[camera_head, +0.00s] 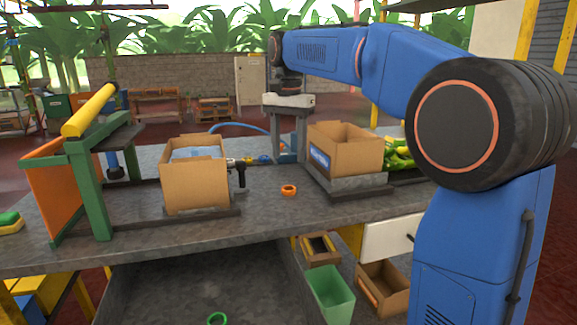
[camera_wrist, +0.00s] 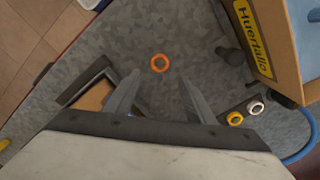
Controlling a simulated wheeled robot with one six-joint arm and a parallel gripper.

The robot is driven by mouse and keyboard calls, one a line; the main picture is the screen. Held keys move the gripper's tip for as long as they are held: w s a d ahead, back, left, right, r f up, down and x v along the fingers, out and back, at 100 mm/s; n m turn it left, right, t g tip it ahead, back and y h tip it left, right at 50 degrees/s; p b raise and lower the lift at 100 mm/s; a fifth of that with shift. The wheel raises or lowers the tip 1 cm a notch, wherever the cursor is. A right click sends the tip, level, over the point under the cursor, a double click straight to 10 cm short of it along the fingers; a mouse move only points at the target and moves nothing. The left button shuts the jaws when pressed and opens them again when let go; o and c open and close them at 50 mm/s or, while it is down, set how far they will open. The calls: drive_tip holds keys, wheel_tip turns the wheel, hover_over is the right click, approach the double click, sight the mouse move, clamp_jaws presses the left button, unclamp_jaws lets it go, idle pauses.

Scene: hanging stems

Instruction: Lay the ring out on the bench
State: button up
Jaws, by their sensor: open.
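An orange ring (camera_head: 288,190) lies flat on the grey bench (camera_head: 330,207) between two cardboard boxes. It also shows in the wrist view (camera_wrist: 160,63), just beyond my fingertips. My gripper (camera_head: 286,157) is open, above the bench and behind the ring in the head view. Its two fingers (camera_wrist: 157,88) are apart with nothing between them, and the ring is not touched. A green ring (camera_head: 217,319) lies on a lower grey surface below the bench. A yellow ring (camera_wrist: 235,118) and a whitish ring (camera_wrist: 256,107) show at the right of the wrist view.
An open cardboard box (camera_head: 193,186) stands left of the orange ring; another box (camera_head: 345,153) stands right. A tool-like fitting (camera_head: 240,174) sits beside the left box. A green-framed stand (camera_head: 88,190) is at left. A green bin (camera_head: 330,294) stands below the bench. Bench around the ring is clear.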

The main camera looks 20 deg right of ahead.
drive_tip(key=shift+r, duration=1.05)
drive_tip(key=s+d+f+n+t, duration=0.15)
drive_tip(key=s+f, duration=0.25)
drive_tip(key=s, duration=0.5)
drive_tip(key=s+d+f+n+t, duration=0.1)
drive_tip(key=s+d+f+n, duration=0.3)
drive_tip(key=s, duration=0.5)
drive_tip(key=s+d+f+n+t, duration=0.1)
drive_tip(key=s+f+n+t, duration=0.1)
drive_tip(key=s+f, duration=1.3)
wheel_tip(320, 180, down, 3)
drive_tip(key=shift+s+d+r+n, duration=0.1)
drive_tip(key=shift+s+d+n, duration=0.15)
drive_tip(key=shift+n, duration=0.5)
